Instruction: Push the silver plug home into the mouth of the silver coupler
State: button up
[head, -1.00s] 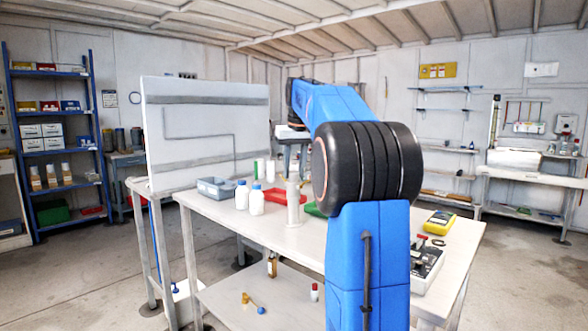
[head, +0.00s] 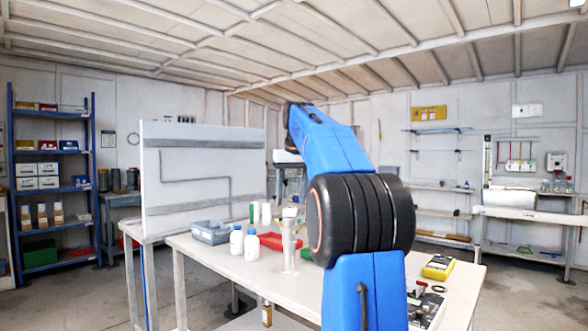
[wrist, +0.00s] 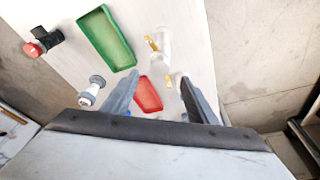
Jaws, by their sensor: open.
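My gripper (wrist: 159,82) is open in the wrist view, its two fingers apart over the white table (head: 215,262). I see nothing held between them. A pale upright post (head: 288,250) stands on the table in the head view. In the wrist view, a pale cylinder with a yellow part (wrist: 160,46) lies beyond the fingertips, and a smaller pale piece (wrist: 177,79) shows beside the right fingertip. I cannot tell which of these pieces is the silver plug or the silver coupler. Whether any plug sits in a mouth is too small to see.
Two white bottles (head: 251,246) and a grey bin (head: 210,233) stand left of the post. A red tray (wrist: 148,95) and a green tray (wrist: 106,38) lie on the table. A yellow meter (head: 438,267) lies at the right. A white panel (head: 200,205) rises at the left.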

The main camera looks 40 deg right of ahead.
jog(key=v, duration=1)
jog(key=shift+r, duration=0.2)
jog(key=s+a+f+n, duration=0.1)
jog(key=s+a+f, duration=0.5)
jog(key=a, duration=0.4)
jog(key=s+a+f+n, duration=0.1)
jog(key=s+a+f, duration=0.2)
jog(key=a+f, duration=0.6)
jog(key=s+a+f, duration=0.4)
jog(key=s+f, duration=0.2)
jog(key=f, duration=0.4)
jog(key=s+a+f+n+t, duration=0.1)
jog(key=s+a+f, duration=0.3)
jog(key=s+f, duration=0.3)
jog(key=s+a+f+n+y, duration=0.1)
jog(key=s+a+f, duration=0.3)
jog(key=f, duration=0.9)
jog(key=s, duration=0.3)
jog(key=shift+f+t, duration=0.2)
jog(key=shift+t, duration=0.2)
